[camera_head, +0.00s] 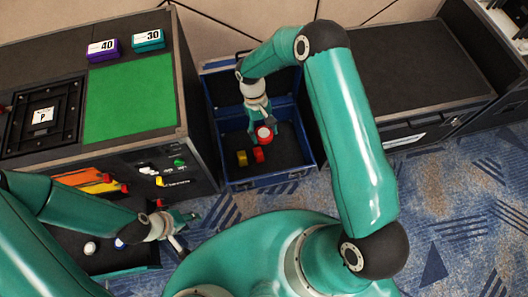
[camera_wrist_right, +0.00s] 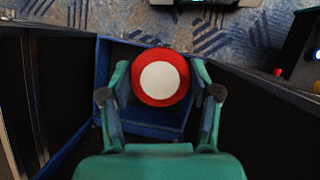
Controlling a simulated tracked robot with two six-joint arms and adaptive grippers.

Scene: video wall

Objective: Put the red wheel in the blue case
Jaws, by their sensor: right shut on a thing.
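The red wheel (camera_head: 264,133) has a white centre. It is held by my right gripper (camera_head: 260,122), which reaches down into the open blue case (camera_head: 274,182). In the right wrist view the wheel (camera_wrist_right: 160,78) sits between the two fingers of the right gripper (camera_wrist_right: 160,90), with the blue case wall (camera_wrist_right: 102,60) around it. I cannot tell whether the wheel touches the case floor. My left gripper (camera_head: 185,222) is at lower left, away from the case; its finger opening is unclear.
A yellow block (camera_head: 242,158) and a red block (camera_head: 258,154) lie in the case. A dark cabinet with a green mat (camera_head: 130,95) stands left, carrying a purple box (camera_head: 103,50) and a teal box (camera_head: 148,40). A black case (camera_head: 405,75) stands right.

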